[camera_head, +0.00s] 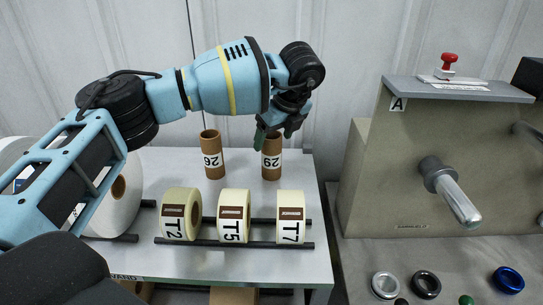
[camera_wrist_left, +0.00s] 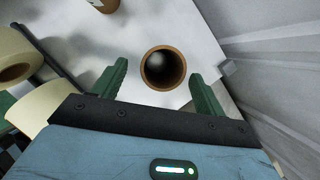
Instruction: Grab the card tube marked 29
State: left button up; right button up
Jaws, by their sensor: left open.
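The card tube marked 29 (camera_head: 271,160) stands upright near the back right of the grey table, a brown tube with a white label. My left gripper (camera_head: 268,138) is above it, in front of its top edge in the head view. In the left wrist view the open end of the tube (camera_wrist_left: 164,68) shows between the two green fingers of my left gripper (camera_wrist_left: 155,88), which are apart with a gap on each side of the tube. Whether the fingertips reach below its rim is hard to tell. My right gripper is not in view.
A second card tube marked 26 (camera_head: 211,155) stands to the left. Label rolls T2 (camera_head: 181,215), T5 (camera_head: 233,216) and T7 (camera_head: 291,217) lie on black rods in front. A beige machine (camera_head: 375,185) with a metal spindle (camera_head: 450,190) stands right of the table.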

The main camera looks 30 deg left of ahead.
pick_arm(q)
jog(key=shift+x, duration=2.5)
jog(key=shift+w+a+r, duration=0.1)
jog(key=shift+w, duration=0.05)
jog(key=shift+c, duration=0.3)
jog(key=c, duration=1)
notch_tip(320, 180, up, 10)
